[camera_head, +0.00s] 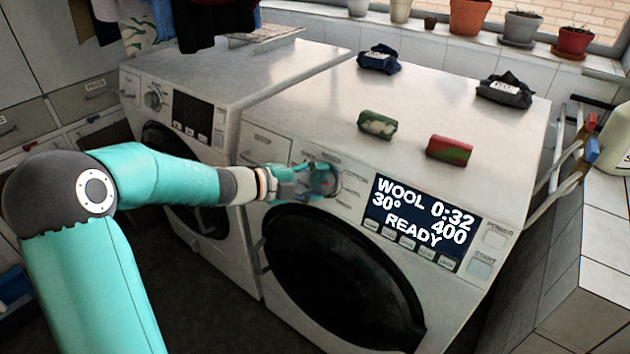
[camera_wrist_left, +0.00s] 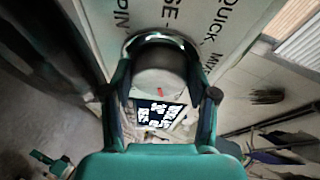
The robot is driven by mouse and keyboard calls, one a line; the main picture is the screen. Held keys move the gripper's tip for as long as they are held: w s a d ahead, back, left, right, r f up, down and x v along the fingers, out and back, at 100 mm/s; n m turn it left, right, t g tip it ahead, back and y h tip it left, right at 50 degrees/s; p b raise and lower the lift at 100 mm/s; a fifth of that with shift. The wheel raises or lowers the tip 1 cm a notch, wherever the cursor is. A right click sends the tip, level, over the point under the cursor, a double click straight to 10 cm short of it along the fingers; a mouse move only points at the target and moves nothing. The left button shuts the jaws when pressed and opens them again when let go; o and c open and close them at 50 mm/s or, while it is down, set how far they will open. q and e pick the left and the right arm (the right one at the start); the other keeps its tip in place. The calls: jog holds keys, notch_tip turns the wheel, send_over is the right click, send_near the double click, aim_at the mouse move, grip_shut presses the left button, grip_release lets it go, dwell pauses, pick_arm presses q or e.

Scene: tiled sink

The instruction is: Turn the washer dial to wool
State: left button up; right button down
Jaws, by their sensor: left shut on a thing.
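The front washer (camera_head: 290,225) has a round dial (camera_head: 325,180) on its control panel. The display (camera_head: 422,222) reads WOOL, 0:32, 30°, 400 and READY. My left gripper (camera_head: 318,180) is at the dial, its fingers on either side of it and shut on it. In the left wrist view the dial (camera_wrist_left: 159,80) sits between the two fingers of my left gripper (camera_wrist_left: 160,95), with a small red mark on it. Printed labels such as QUICK and RINSE-SPIN partly show around it. My right gripper is in neither view.
A second washer (camera_head: 180,105) stands on the left. On the front washer's top lie a green bundle (camera_head: 378,124), a red-green bundle (camera_head: 449,150), a navy cloth (camera_head: 380,59) and a dark cloth (camera_head: 505,90). Potted plants (camera_head: 520,28) line the sill. A drying rack (camera_head: 575,150) stands at right.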

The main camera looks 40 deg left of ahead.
pick_arm(q)
jog(key=shift+d+m+g+p, duration=0.2)
jog(key=shift+m+g+p, duration=0.25)
jog(key=shift+m, duration=0.95)
jog(key=shift+f+y, duration=0.15)
jog(key=shift+y, duration=0.15)
jog(key=o, duration=1.2)
jog(key=shift+c, duration=0.2)
jog(key=shift+a+r, duration=0.1)
jog(key=shift+r, duration=0.1)
jog(key=shift+s+a+r, duration=0.1)
jog(key=shift+s+r, duration=0.05)
jog(key=shift+s, duration=0.1)
jog(key=v, duration=1.1)
jog(key=shift+s, duration=0.2)
